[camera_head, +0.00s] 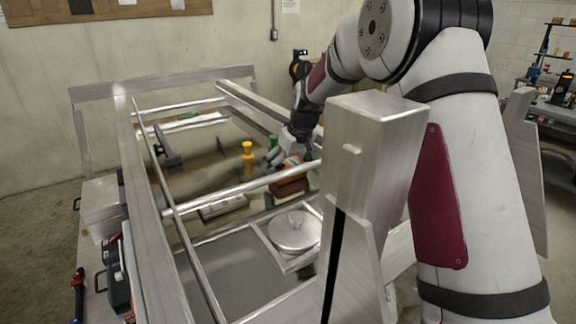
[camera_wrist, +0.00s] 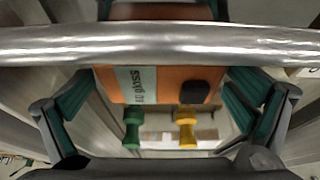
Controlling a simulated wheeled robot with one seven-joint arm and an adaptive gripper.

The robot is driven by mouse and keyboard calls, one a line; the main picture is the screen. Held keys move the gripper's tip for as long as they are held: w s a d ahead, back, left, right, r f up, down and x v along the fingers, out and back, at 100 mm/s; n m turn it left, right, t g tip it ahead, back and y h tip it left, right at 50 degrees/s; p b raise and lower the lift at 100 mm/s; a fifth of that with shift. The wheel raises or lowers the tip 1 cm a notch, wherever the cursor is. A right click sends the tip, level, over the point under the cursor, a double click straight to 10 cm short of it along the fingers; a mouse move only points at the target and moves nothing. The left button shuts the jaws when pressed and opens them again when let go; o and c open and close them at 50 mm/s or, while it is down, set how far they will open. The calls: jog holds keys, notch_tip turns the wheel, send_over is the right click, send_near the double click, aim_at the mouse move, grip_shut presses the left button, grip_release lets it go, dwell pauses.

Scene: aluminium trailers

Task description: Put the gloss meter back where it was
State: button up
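The gloss meter (camera_wrist: 150,84) is an orange box with a pale teal label that reads "gloss" and a dark patch. It fills the middle of the wrist view, partly hidden by a metal rail. My gripper (camera_wrist: 157,88) has its green-padded fingers along both sides of the box, seemingly shut on it. In the head view the orange-brown gloss meter (camera_head: 291,183) is at my gripper (camera_head: 294,160), behind the round rail of the trailer frame. The rail hides part of it, and I cannot tell whether it touches anything below.
The silver rail (camera_wrist: 60,46) crosses close in front of the wrist camera. A yellow post-like piece (camera_head: 247,158) and a green one (camera_head: 271,156) stand beyond the rail. A round metal lid (camera_head: 292,232) lies nearer. A large metal upright (camera_head: 365,150) blocks part of the head view.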

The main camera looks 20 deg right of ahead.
jog(key=shift+r, duration=0.5)
jog(key=v, duration=1.1)
jog(key=shift+s+d+r+b, duration=0.1)
jog(key=shift+s+b, duration=0.15)
jog(key=shift+b, duration=0.15)
jog(key=shift+s, duration=0.1)
